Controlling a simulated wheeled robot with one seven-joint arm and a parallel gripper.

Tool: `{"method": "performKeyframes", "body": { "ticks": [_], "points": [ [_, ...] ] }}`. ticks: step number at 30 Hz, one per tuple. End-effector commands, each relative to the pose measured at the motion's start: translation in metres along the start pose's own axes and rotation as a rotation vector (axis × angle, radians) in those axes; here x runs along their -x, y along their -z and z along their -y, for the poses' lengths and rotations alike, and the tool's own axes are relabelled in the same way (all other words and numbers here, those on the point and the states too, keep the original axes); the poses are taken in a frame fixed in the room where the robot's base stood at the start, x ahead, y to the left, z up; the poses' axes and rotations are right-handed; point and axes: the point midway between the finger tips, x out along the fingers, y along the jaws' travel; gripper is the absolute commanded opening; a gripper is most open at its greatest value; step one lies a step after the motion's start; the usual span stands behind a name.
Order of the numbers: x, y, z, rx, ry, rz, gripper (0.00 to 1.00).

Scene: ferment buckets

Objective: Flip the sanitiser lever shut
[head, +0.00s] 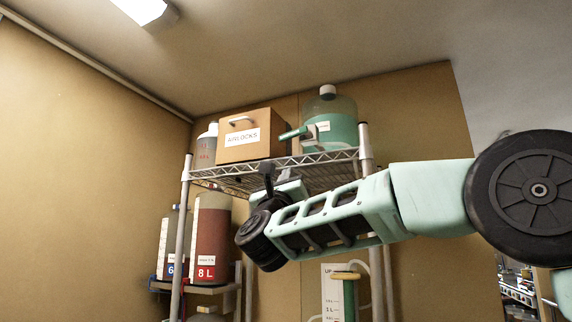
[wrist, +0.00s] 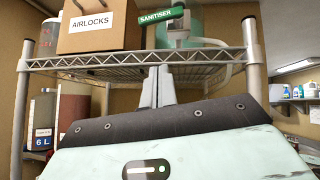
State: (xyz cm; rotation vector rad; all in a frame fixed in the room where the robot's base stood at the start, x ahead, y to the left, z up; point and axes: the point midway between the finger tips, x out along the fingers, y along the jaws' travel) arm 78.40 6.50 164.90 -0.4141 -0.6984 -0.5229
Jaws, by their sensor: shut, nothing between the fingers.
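The green sanitiser lever (head: 293,133) sticks out to the left from the tap at the front of a large jug (head: 340,107) of green liquid on the top shelf. In the wrist view the lever (wrist: 161,15) reads "SANITISER" and lies almost level, its free end left of the grey tap body (wrist: 181,32). My gripper (wrist: 158,70) is shut and empty, its fingertips below the lever and apart from it, in front of the shelf edge. In the head view the fingers (head: 267,170) point up near the shelf's underside, partly hidden by my wrist.
The wire shelf (head: 230,170) has a trussed front rim just above my gripper. A brown box marked "AIRLOCKS" (head: 250,148) stands left of the jug. A hose (wrist: 230,65) curves down right of the tap. Red containers (head: 212,225) stand on a lower shelf at left.

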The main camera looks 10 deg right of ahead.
Motion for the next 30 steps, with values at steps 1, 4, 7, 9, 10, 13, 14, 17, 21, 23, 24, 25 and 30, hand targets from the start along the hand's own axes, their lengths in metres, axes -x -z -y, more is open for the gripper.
{"method": "performKeyframes", "body": {
  "ticks": [1, 4, 7, 9, 10, 13, 14, 17, 21, 23, 24, 25, 30],
  "points": [
    [-0.013, -0.003, 0.001, 0.002, 0.001, 0.0, 0.0],
    [-0.033, -0.005, 0.001, 0.002, 0.0, 0.0, 0.0],
    [-0.052, -0.005, 0.001, 0.003, -0.002, -0.001, 0.0],
    [-0.066, -0.005, 0.001, 0.003, -0.001, 0.0, 0.0],
    [-0.071, -0.005, 0.0, 0.004, -0.002, -0.001, 0.0],
    [-0.089, -0.005, 0.001, 0.005, -0.002, 0.0, 0.0],
    [-0.094, -0.006, 0.001, 0.004, -0.002, 0.001, 0.0],
    [-0.101, -0.017, 0.0, 0.002, -0.005, 0.001, 0.0],
    [-0.109, -0.025, -0.001, 0.002, -0.005, 0.0, 0.0],
    [-0.111, -0.027, -0.001, 0.003, -0.004, 0.0, 0.0],
    [-0.112, -0.028, -0.001, 0.003, -0.004, 0.0, 0.0],
    [-0.112, -0.029, -0.001, 0.003, -0.004, 0.0, 0.0],
    [-0.113, -0.029, -0.001, 0.003, -0.004, 0.0, 0.0]
  ]
}}
